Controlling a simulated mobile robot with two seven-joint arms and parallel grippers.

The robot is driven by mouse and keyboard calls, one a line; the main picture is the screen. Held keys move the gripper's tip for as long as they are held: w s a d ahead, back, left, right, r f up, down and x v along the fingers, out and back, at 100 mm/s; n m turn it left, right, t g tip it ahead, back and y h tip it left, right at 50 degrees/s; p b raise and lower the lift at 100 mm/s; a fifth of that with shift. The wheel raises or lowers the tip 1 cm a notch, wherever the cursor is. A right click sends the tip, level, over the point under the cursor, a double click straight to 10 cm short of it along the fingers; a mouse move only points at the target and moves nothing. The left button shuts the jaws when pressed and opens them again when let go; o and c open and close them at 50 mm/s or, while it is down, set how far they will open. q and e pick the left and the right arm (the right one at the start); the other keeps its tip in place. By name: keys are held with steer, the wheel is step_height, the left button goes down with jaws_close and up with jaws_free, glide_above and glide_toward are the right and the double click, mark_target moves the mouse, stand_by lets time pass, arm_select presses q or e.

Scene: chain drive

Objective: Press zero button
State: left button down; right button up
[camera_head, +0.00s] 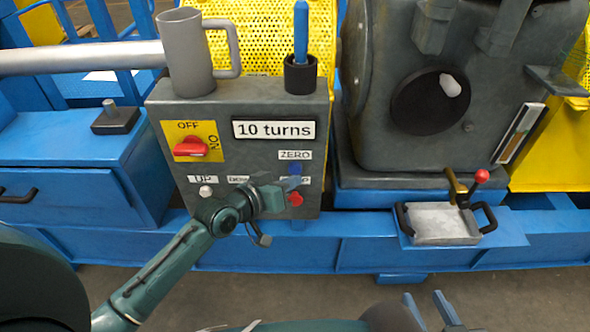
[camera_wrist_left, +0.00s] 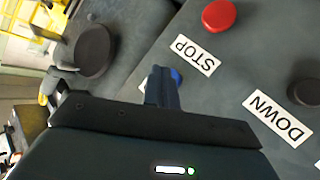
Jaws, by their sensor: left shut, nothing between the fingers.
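The grey control box (camera_head: 250,140) has a ZERO label (camera_head: 295,155) with a blue button (camera_head: 295,168) below it. My left gripper (camera_head: 291,183) is shut and empty, its tips just below the blue button in the head view. In the left wrist view the closed fingers (camera_wrist_left: 162,88) cover most of the blue button (camera_wrist_left: 177,75), whose edge shows beside the tips. I cannot tell whether they touch it. My right gripper (camera_head: 425,300) is open and empty at the bottom of the head view, away from the box.
A red stop button (camera_head: 295,199) sits just below my left fingertips, beside the STOP label (camera_wrist_left: 195,55). The DOWN label (camera_head: 238,179) and UP button (camera_head: 205,191) are to the left. A grey mug (camera_head: 187,55) and a black cup (camera_head: 300,76) stand on the box.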

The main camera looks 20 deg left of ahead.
arm_select(q)
steer(key=shift+w+a, duration=0.1)
steer(key=shift+w, duration=0.3)
steer(key=shift+w+a, duration=0.2)
steer(key=shift+w, duration=0.3)
stand_by(1.3)
steer(key=shift+s, duration=0.1)
steer(key=shift+s+d+p, duration=0.3)
steer(key=shift+s+p, duration=0.45)
steer(key=shift+s, duration=0.05)
